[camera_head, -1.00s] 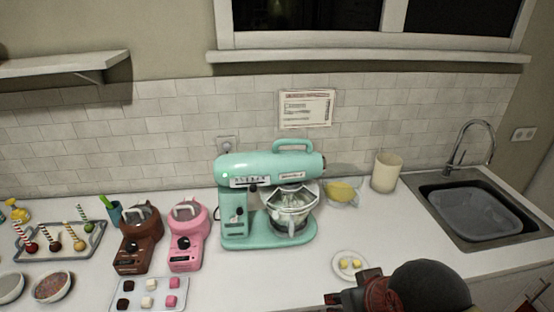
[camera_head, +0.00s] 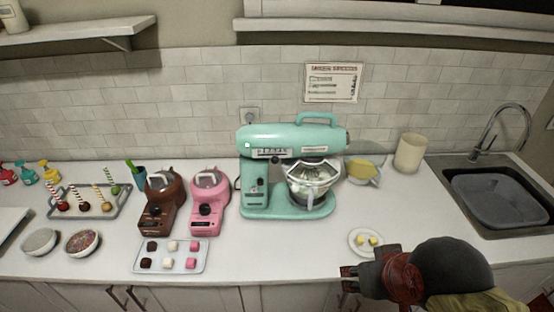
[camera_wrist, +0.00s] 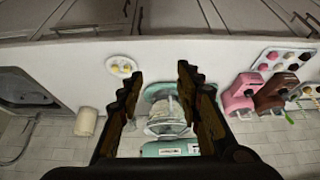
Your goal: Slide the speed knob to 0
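The mint-green stand mixer (camera_head: 290,140) stands on the counter against the tiled wall, with its bowl (camera_head: 314,185) under the head. A marked speed strip (camera_head: 268,153) runs along the side of its head; the knob on it is too small for me to read its setting. The mixer also shows upside down in the wrist view (camera_wrist: 171,149), partly between my fingers. My gripper (camera_wrist: 159,72) is open and empty. In the head view my gripper (camera_head: 350,279) is at the counter's front edge, right of and nearer than the mixer, touching nothing.
A small plate (camera_head: 353,250) with yellow pieces lies between my gripper and the mixer. Pink (camera_head: 207,218) and brown (camera_head: 155,220) small machines stand left of the mixer, behind a tray of cubes (camera_head: 138,268). A yellow-filled jug (camera_head: 365,171), cream canister (camera_head: 410,153) and sink (camera_head: 530,215) are to the right.

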